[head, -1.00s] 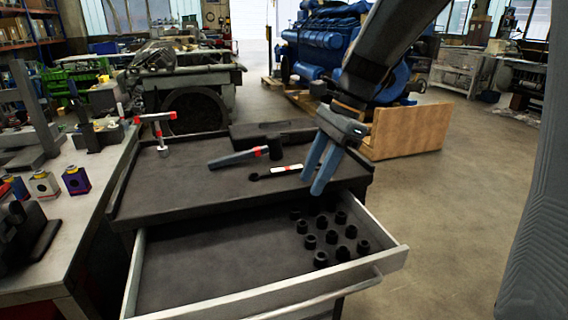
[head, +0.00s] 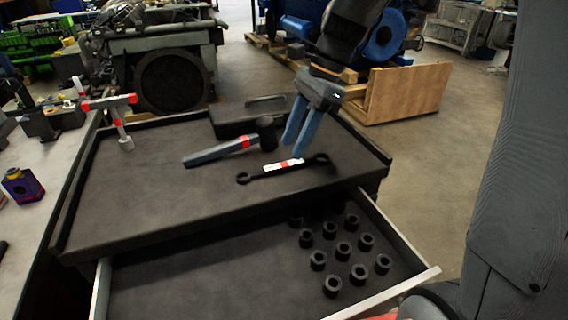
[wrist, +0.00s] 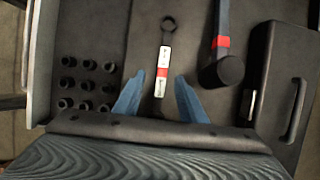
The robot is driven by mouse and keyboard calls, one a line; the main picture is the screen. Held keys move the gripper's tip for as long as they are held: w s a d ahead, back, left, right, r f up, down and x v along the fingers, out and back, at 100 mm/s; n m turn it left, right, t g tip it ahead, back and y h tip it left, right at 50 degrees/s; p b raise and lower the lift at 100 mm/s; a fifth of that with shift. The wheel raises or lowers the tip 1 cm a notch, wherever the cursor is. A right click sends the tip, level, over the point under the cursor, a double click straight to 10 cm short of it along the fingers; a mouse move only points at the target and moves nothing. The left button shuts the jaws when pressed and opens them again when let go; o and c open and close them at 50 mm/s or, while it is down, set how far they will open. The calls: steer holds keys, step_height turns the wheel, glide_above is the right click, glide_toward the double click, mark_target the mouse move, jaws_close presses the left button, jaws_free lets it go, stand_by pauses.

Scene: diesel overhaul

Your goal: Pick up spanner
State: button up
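The spanner (head: 283,168) is dark with ring ends and a white and red band on its handle. It lies flat on the dark top of the tool cart (head: 130,195). My gripper (head: 294,142) is open, with two blue fingers pointing down at the spanner's right half in the head view. In the wrist view, the spanner (wrist: 164,62) runs up from between the spread fingertips (wrist: 158,97). The fingers stand on either side of it, apart from it. Its near end is partly hidden by my gripper.
A mallet (head: 225,150) lies close beside the spanner, with a black case (head: 235,118) behind. The open drawer (head: 200,285) holds several black sockets (head: 341,250). The cart top's left part is clear.

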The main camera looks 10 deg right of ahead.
mark_target(285, 163)
steer(key=shift+w+p+x, duration=0.15)
steer(key=shift+p+x, duration=0.2)
steer(key=shift+x, duration=0.95)
steer(key=shift+w+p+x, duration=0.15)
steer(key=shift+p+x, duration=0.15)
steer(key=shift+x, duration=1)
steer(key=shift+d+f, duration=0.1)
steer(key=shift+c, duration=0.3)
jaws_close()
